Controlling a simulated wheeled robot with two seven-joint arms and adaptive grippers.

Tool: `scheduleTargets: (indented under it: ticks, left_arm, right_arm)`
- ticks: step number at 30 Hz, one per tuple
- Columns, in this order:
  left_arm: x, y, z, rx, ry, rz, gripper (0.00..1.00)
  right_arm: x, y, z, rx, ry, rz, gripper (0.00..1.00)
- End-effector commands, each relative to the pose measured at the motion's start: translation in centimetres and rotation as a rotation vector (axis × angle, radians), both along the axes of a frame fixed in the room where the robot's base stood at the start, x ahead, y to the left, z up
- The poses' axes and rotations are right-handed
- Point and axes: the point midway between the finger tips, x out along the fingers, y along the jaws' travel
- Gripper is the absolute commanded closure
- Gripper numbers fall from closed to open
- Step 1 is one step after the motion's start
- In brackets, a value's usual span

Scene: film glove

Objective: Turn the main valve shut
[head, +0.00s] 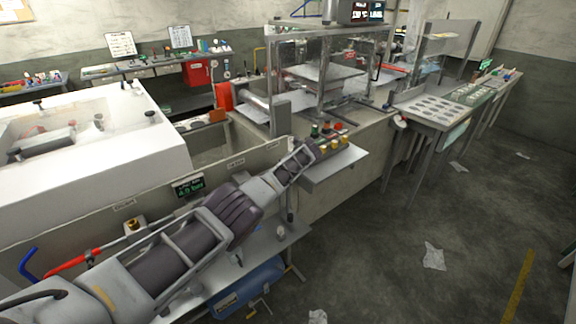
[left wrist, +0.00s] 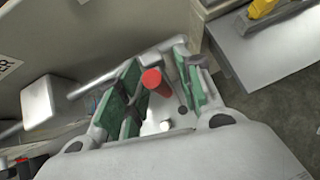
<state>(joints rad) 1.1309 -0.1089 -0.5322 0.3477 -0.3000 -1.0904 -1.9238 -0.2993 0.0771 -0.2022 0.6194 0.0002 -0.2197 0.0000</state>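My left arm comes in from the left in the head view and reaches toward the front of the machine; its fingers are hidden there. In the left wrist view my left gripper (left wrist: 161,64) has its green-padded fingers apart. A short red cylinder end (left wrist: 152,78) shows between them, nearer the left finger; I cannot tell whether it touches. It may be the main valve's handle, but its body is hidden. A grey pipe (left wrist: 95,82) runs behind the fingers from a white box (left wrist: 38,100). My right gripper is in neither view.
A shelf (head: 335,165) with several coloured buttons juts out beside my left wrist. A red lever (head: 74,262) and a blue handle (head: 29,263) are at lower left. A blue tank (head: 248,288) lies below my arm. Open floor (head: 400,225) is on the right.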

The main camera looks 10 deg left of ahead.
Motion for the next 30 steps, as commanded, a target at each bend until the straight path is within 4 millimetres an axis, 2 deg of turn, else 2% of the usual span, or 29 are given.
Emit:
scheduleTargets:
  ticks: [1, 30]
  left_arm:
    - [0.0, 0.0, 0.0, 0.0, 0.0, 0.0, 0.65]
    - [-1.2, -1.1, 1.8, 0.0, -0.001, 0.001, 0.65]
  right_arm:
    - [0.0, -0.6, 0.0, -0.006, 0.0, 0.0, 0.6]
    - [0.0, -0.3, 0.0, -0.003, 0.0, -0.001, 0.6]
